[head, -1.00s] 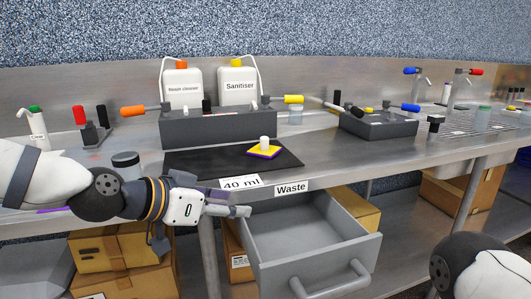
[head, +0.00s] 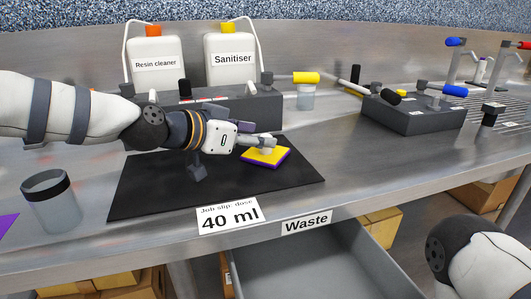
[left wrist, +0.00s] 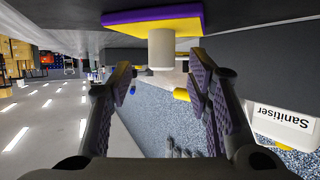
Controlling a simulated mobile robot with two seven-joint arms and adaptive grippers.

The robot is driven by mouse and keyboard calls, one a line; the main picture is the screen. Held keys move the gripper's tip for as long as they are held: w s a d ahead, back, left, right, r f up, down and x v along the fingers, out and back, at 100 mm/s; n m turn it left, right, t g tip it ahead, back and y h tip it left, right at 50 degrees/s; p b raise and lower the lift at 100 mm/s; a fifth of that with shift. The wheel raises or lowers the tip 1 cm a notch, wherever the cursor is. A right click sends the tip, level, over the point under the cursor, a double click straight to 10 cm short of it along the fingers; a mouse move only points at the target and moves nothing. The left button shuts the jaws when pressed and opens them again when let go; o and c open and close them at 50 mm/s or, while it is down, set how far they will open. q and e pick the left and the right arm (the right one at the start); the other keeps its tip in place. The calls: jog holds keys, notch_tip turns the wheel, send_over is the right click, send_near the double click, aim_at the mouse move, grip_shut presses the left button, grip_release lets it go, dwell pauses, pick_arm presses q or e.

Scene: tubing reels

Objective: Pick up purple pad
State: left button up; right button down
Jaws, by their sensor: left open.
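The purple pad (head: 268,158) lies on the black mat (head: 150,195); it has a purple base, a yellow upper layer and a white knob. In the left wrist view the purple pad (left wrist: 150,20) is at the top and its white knob (left wrist: 161,50) stands between my fingers. My left gripper (head: 268,143) is at the pad, with its fingers open on either side of the knob; a gap shows on both sides in the left wrist view (left wrist: 163,75). In the head view the gripper partly hides the knob. My right gripper is out of view.
A clear jar with a black rim (head: 52,202) stands left of the mat. A purple flat piece (head: 6,226) shows at the left edge. Resin cleaner (head: 155,62) and Sanitiser (head: 231,60) bottles stand behind a grey block. A Waste drawer (head: 320,260) hangs open below the front edge.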

aim_at(266, 135)
pick_arm(q)
jog(key=x, duration=0.4)
jog(key=shift+a+r, duration=0.1)
jog(key=shift+r, duration=0.05)
grip_shut()
